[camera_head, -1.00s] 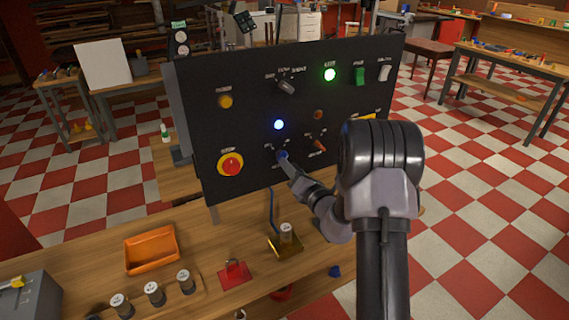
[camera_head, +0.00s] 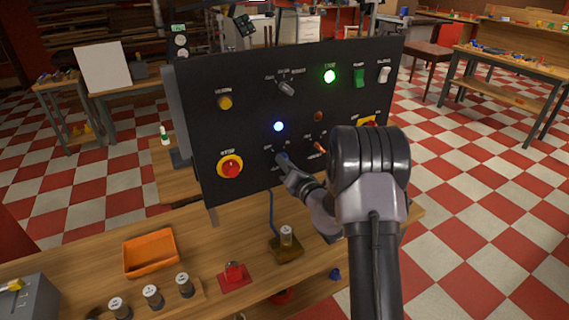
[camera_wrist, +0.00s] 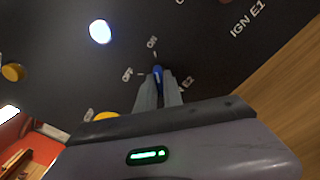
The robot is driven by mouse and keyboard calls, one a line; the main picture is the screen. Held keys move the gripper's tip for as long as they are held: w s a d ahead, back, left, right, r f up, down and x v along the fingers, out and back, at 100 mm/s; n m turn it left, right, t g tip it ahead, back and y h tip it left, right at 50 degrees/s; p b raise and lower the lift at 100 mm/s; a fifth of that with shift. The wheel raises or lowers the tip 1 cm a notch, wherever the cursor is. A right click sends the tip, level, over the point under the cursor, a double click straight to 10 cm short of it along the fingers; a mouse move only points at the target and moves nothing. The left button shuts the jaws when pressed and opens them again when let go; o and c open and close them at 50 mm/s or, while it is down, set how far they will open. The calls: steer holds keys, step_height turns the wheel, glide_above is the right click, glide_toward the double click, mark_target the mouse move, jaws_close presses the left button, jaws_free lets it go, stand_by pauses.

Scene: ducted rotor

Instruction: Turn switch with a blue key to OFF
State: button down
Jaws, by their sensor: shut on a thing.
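The blue key (camera_wrist: 158,74) stands in a switch on the black panel, between my fingertips in the wrist view. Its long side points roughly at the ON label; the OFF label is to its left. My gripper (camera_wrist: 159,90) is shut on the key, one finger on each side. In the head view my gripper (camera_head: 284,164) reaches the lower middle of the panel, below the lit blue lamp (camera_head: 278,126). The fingers mostly hide the key and switch there.
The black panel (camera_head: 245,130) also carries a red stop button on yellow (camera_head: 230,167), an orange-red switch (camera_head: 320,148) to the right of my gripper and a green lamp (camera_head: 330,76). An orange tray (camera_head: 150,254) and several cylinders lie on the bench below.

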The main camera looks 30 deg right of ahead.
steer(key=shift+n, duration=0.3)
steer(key=shift+d+f+n+b, duration=0.1)
steer(key=shift+n+b, duration=2.2)
steer(key=shift+n, duration=1.5)
steer(key=shift+d+n+b, duration=0.1)
steer(key=shift+n+b, duration=2.2)
steer(key=shift+n, duration=1.5)
steer(key=c, duration=1.5)
jaws_free()
